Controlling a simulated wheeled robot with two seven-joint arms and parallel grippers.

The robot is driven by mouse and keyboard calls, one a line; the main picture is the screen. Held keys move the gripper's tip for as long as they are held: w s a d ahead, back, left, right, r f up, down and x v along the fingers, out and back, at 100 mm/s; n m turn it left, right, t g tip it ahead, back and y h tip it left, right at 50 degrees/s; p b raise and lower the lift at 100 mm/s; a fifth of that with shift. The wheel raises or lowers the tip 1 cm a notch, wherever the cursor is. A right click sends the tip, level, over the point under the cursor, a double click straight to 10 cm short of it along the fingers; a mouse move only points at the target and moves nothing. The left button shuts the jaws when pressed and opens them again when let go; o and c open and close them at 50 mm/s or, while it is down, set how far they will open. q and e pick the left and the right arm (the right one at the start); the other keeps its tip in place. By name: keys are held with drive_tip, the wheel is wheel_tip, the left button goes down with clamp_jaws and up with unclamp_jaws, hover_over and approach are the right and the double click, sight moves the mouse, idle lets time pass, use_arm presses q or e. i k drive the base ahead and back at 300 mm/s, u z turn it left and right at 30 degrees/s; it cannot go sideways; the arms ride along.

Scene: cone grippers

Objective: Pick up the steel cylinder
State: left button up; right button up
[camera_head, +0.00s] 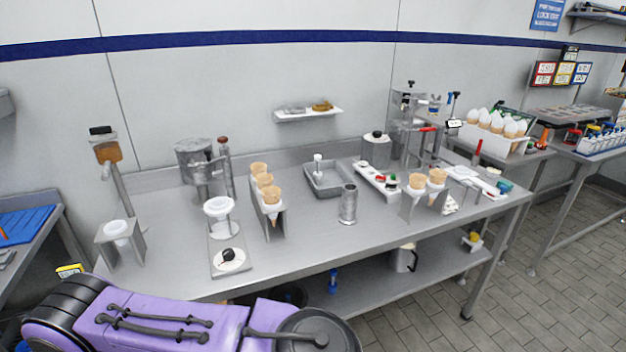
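A steel cylinder (348,203) stands upright on the steel table (300,245), near the middle of its front half. It is grey, with a wider foot at the bottom. Nothing holds it. Neither of my grippers shows in the head view, so their state is hidden.
A cone holder (277,222) with several cones stands left of the cylinder, and another holder (409,207) stands to its right. A grey tray (325,190) and a white strip (377,182) with small parts lie behind it. The tabletop in front of the cylinder is clear.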

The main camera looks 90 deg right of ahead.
sight(348, 217)
drive_tip(key=z, duration=2.7)
